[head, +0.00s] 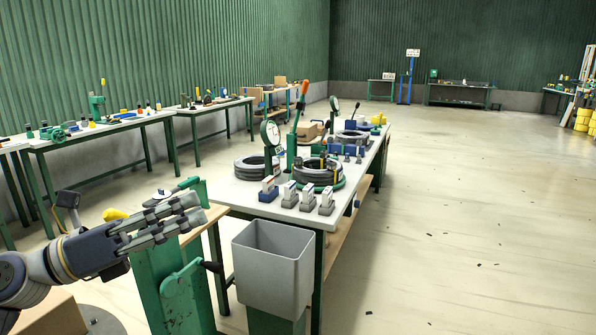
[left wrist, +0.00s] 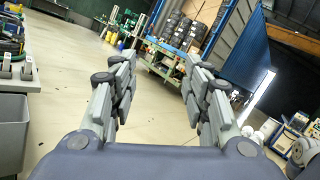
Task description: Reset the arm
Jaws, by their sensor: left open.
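My left gripper (head: 198,214) comes in from the left in the head view, in front of a green stand and left of the grey bin. Its two fingers point to the right. In the left wrist view the fingers (left wrist: 160,85) stand wide apart with nothing between them, and open floor shows beyond. Hose coils lie on the workbench: a dark grey coil (head: 250,167) at the left and a black coil (head: 317,172) to its right. The gripper is apart from both coils. My right gripper is in neither view.
A grey bin (head: 272,270) stands at the near end of the workbench (head: 232,194). A green stand (head: 165,285) is close behind my left gripper. Several small grey-topped blocks (head: 290,194) sit at the bench's near edge.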

